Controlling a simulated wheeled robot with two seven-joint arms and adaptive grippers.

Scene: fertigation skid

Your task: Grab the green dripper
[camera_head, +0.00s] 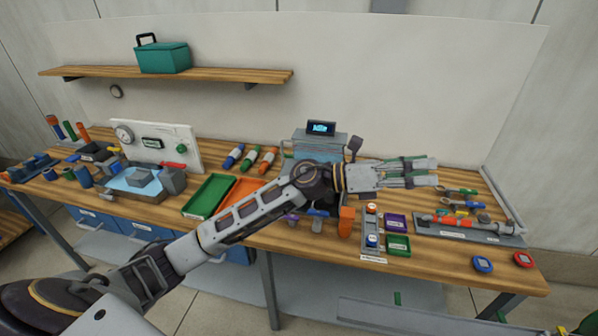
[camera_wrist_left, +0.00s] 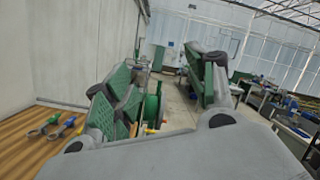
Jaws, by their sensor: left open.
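My left gripper (camera_head: 432,172) is open and empty, held above the right part of the wooden bench and pointing right. Its green-padded fingers stand apart in the left wrist view (camera_wrist_left: 165,95). I cannot single out the green dripper for sure. A small green piece (camera_head: 461,211) lies among small coloured parts below and right of the gripper, too small to name. A green bin (camera_head: 398,246) stands at the bench's front, its contents unclear. A green and dark part (camera_head: 590,325) in the bottom right corner may be my right gripper, mostly cut off.
A purple bin (camera_head: 396,222) and a grey tray with an orange-banded pipe (camera_head: 452,220) are near. Wrenches (camera_wrist_left: 52,128) lie at the back. A green tray (camera_head: 208,196) and an orange tray (camera_head: 243,192) are left. A grey machine with a screen (camera_head: 321,128) stands behind my arm.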

